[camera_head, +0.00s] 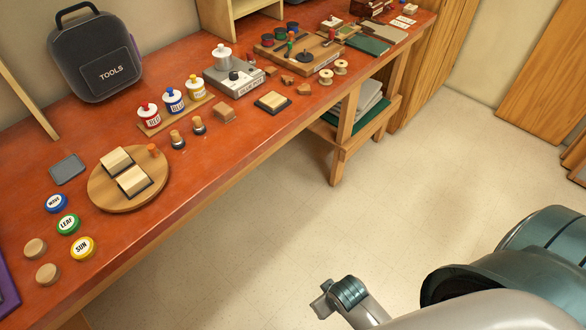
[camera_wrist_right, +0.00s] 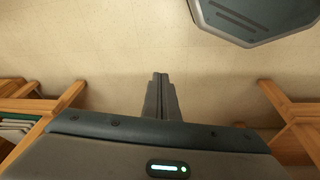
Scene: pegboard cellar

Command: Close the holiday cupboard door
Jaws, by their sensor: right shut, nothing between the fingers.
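No door in view is marked as the holiday cupboard's. A tall wooden panel or cabinet side (camera_head: 430,65) stands at the far end of the workbench. More wooden boards or panels (camera_head: 548,75) stand at the right edge of the head view; I cannot tell whether any of these is the cupboard door. My right gripper (camera_wrist_right: 160,76) is shut and empty, above pale floor in the right wrist view. Parts of my arm show at the lower right of the head view. My left gripper is not in view.
A red-topped workbench (camera_head: 210,160) runs along the left, carrying a tool case (camera_head: 82,52), a round wooden board (camera_head: 105,192), jars and several small parts. A lower shelf (camera_head: 345,135) holds folded cloths. The pale floor (camera_head: 250,240) between bench and right panels is clear.

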